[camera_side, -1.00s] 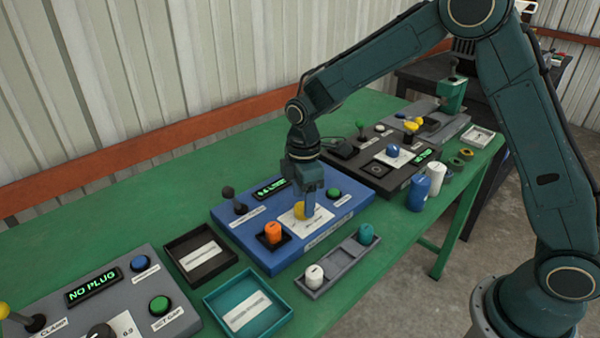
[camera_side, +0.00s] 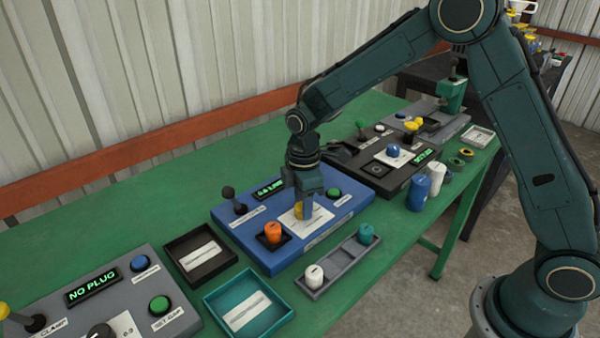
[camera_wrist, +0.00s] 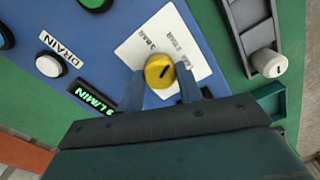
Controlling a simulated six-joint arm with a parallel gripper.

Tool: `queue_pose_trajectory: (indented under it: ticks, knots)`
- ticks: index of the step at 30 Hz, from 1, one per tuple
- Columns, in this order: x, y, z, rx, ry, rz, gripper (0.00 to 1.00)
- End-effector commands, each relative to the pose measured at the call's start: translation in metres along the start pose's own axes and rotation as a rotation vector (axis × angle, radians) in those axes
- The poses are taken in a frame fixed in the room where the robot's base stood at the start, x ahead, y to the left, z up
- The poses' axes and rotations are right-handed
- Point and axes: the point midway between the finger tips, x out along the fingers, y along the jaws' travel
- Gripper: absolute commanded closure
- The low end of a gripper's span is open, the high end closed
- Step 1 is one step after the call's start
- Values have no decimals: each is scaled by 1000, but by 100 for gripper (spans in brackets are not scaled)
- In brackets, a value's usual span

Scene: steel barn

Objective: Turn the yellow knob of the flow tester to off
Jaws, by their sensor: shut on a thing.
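The flow tester is a blue box (camera_side: 240,238) on the green bench. Its yellow knob (camera_side: 299,210) stands on a white dial label (camera_side: 318,216) and is partly covered by my gripper in the side view. In the wrist view the yellow knob (camera_wrist: 160,71) shows a dark pointer mark. My gripper (camera_side: 303,203) points down at the knob. In the wrist view its two fingers (camera_wrist: 160,90) are shut on the knob's sides. The lit green display (camera_side: 270,188) reads in L/MIN; its digits are too small to read surely.
An orange plug (camera_side: 271,232), a black lever (camera_side: 230,200) and a green button (camera_side: 333,193) stand close around the knob on the tester. A grey tray (camera_side: 343,264) with white and teal plugs lies in front. Other panels stand on both sides.

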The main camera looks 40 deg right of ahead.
Motion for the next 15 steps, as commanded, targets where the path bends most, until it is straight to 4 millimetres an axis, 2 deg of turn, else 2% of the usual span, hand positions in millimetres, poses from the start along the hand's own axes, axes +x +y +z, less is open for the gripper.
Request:
queue_pose_trajectory:
  ticks: [8, 15]
  knots:
    - [-1, 0, 0, 67, 1, 0, 87]
    - [-1, 0, 0, 214, 1, 0, 87]
